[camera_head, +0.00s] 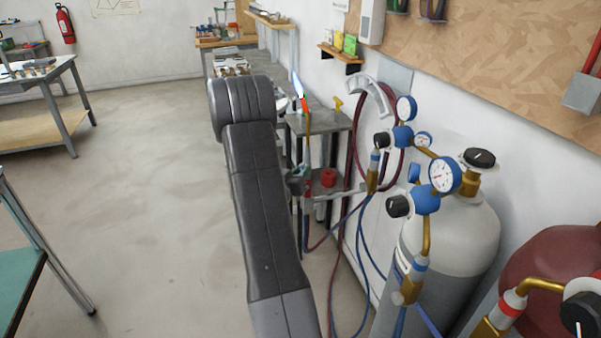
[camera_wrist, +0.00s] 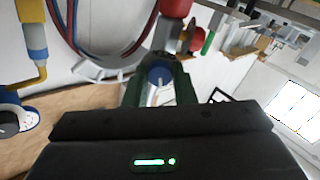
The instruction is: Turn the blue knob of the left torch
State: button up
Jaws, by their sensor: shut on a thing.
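The blue knob (camera_wrist: 159,75) sits between the two dark green fingers of my gripper (camera_wrist: 161,88) in the wrist view, and the fingers are shut on it. Behind it is the grey body of the left torch (camera_wrist: 161,46), with a red knob (camera_wrist: 191,38) beside it. In the head view the left torch (camera_head: 308,128) stands upright just right of my arm, with a brass tube and an orange tip. A pale blue-white, flame-like shape is above the tip. My arm largely hides the gripper and the blue knob there.
Blue and red hoses hang below. A grey gas cylinder (camera_head: 455,240) with gauges and a dark red cylinder (camera_head: 555,265) stand at the right. A small grey table (camera_head: 325,121) is behind.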

jog(key=shift+n, duration=0.9)
jog(key=o, duration=1)
jog(key=shift+a, duration=0.1)
jog(key=b+v, duration=0.2)
jog(key=v, duration=1.1)
jog(key=shift+s+a, duration=0.1)
jog(key=shift+s, duration=0.25)
